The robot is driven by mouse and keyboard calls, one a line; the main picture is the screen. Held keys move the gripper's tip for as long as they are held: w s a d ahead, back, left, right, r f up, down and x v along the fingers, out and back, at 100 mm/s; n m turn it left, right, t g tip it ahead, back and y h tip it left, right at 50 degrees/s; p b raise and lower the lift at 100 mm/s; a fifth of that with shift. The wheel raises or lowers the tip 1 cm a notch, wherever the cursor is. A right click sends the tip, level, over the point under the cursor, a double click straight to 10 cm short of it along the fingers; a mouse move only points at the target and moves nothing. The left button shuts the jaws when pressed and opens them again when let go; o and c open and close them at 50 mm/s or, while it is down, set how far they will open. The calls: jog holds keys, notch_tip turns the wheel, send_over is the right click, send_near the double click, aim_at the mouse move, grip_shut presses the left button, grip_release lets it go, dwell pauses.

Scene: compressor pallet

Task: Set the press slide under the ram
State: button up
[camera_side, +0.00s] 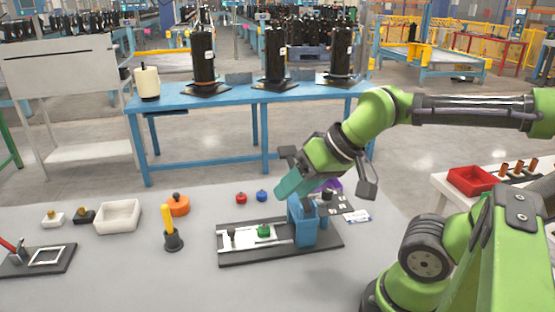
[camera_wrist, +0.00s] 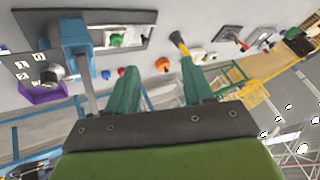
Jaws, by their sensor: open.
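The press stands on a dark base plate (camera_side: 325,238), with a blue press frame (camera_side: 304,222) at its right end. The press slide, a white plate (camera_side: 245,236) carrying a green piece (camera_side: 263,230), lies on the base left of the blue frame, out from under it. In the wrist view the green piece (camera_wrist: 117,40) and the blue frame (camera_wrist: 74,42) show at the upper left. My gripper (camera_side: 284,190) hangs above and behind the press with teal fingers. In the wrist view its fingers (camera_wrist: 157,75) are apart with nothing between them. The ram is not clearly seen.
A yellow-handled bell-shaped tool (camera_side: 171,230), an orange round part (camera_side: 178,205) and a white tray (camera_side: 118,216) stand left of the press. Red (camera_side: 241,198) and blue (camera_side: 262,196) knobs sit behind it. A purple part (camera_side: 334,186) and a marked card (camera_side: 356,216) lie to the right.

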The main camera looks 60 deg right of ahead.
jog(key=g+h, duration=0.2)
jog(key=g, duration=0.5)
send_near(231, 229)
notch_tip(231, 229, down, 9)
jog(key=shift+w+r, duration=0.15)
grip_shut()
